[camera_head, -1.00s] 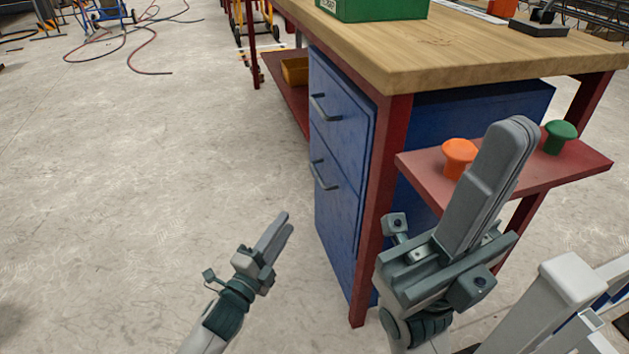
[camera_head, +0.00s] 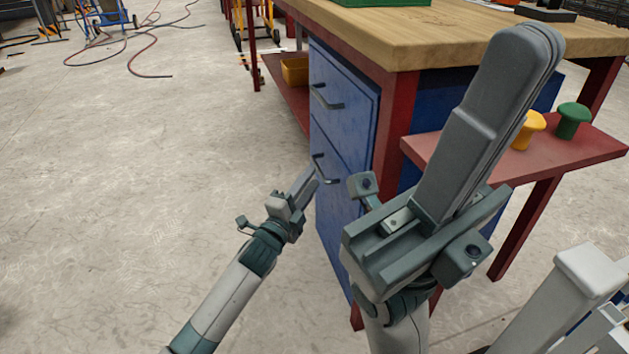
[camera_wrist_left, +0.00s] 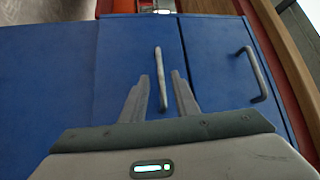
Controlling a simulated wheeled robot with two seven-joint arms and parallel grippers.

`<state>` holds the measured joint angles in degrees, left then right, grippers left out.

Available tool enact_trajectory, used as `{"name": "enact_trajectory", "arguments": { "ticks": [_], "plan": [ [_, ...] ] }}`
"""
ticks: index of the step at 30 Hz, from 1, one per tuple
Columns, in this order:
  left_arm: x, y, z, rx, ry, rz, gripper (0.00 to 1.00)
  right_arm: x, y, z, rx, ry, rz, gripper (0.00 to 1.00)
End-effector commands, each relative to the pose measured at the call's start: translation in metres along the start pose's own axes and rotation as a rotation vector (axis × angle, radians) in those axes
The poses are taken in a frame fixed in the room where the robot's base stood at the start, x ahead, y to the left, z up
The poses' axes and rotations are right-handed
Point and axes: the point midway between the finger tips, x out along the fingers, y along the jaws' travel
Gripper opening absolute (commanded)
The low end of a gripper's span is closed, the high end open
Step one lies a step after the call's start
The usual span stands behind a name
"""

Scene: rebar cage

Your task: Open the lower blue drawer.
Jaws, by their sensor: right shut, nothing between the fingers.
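The blue drawer cabinet (camera_head: 341,108) is under the workbench, both drawers looking shut. The lower blue drawer (camera_head: 337,208) has a grey bar handle (camera_head: 321,168); in the left wrist view this handle (camera_wrist_left: 159,70) shows nearly upright. The upper drawer's handle (camera_head: 322,97) also shows in the left wrist view (camera_wrist_left: 255,75). My left gripper (camera_head: 311,182) is just in front of the lower handle. Its fingers (camera_wrist_left: 160,92) are open, with the handle's near end appearing between them; contact cannot be told. My right gripper (camera_head: 540,55) is shut and empty, raised before the bench.
A wooden bench top (camera_head: 440,35) on red legs is above the drawers.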

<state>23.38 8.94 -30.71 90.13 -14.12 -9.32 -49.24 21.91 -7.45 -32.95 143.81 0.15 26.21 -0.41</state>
Motion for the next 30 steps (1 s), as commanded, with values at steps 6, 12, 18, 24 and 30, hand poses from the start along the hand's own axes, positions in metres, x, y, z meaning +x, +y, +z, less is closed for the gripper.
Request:
{"name": "enact_trajectory", "arguments": {
  "ticks": [6,12,18,24,30],
  "plan": [
    [0.024,0.002,0.000,-0.001,0.001,-0.001,0.28,-0.001,-0.004,-0.008,0.020,0.042,-0.004,0.00],
    [0.032,0.000,-0.001,-0.001,0.001,-0.001,0.28,0.000,-0.006,-0.009,0.026,0.053,-0.005,0.00],
    [0.032,0.000,-0.001,-0.001,0.001,0.000,0.28,0.000,-0.006,-0.009,0.026,0.053,-0.005,0.00],
    [0.032,0.000,-0.001,-0.001,0.001,0.000,0.00,0.000,-0.006,-0.009,0.026,0.053,-0.005,0.00],
    [0.032,0.000,0.000,-0.001,0.001,0.000,0.00,0.001,-0.006,-0.009,0.025,0.053,-0.005,0.00]
  ]
}}
